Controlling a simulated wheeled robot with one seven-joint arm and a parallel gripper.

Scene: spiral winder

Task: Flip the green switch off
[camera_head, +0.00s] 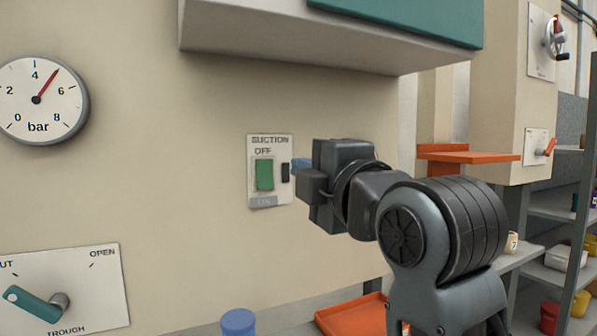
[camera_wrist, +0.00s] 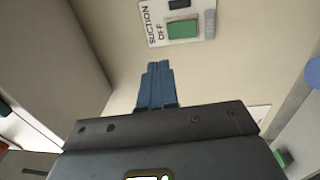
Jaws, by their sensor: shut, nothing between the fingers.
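The green switch (camera_head: 264,174) is a rocker on a pale wall plate marked SUCTION, with OFF above it and a grey label below it. I cannot tell which way it is tipped. The switch also shows at the top of the wrist view (camera_wrist: 183,30). My gripper (camera_head: 299,165) is to the right of the plate in the head view, its blue fingers pointing toward the wall. In the wrist view my fingers (camera_wrist: 158,72) are together and empty, apart from the switch in the picture. Any gap between the fingertips and the wall is hard to judge.
A small dark block (camera_head: 285,172) sits on the plate right of the switch. A grey ledge with a teal panel (camera_head: 400,18) juts out above. A teal lever (camera_head: 35,304) and a pressure gauge (camera_head: 38,100) are at left. An orange tray (camera_head: 350,316) lies below.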

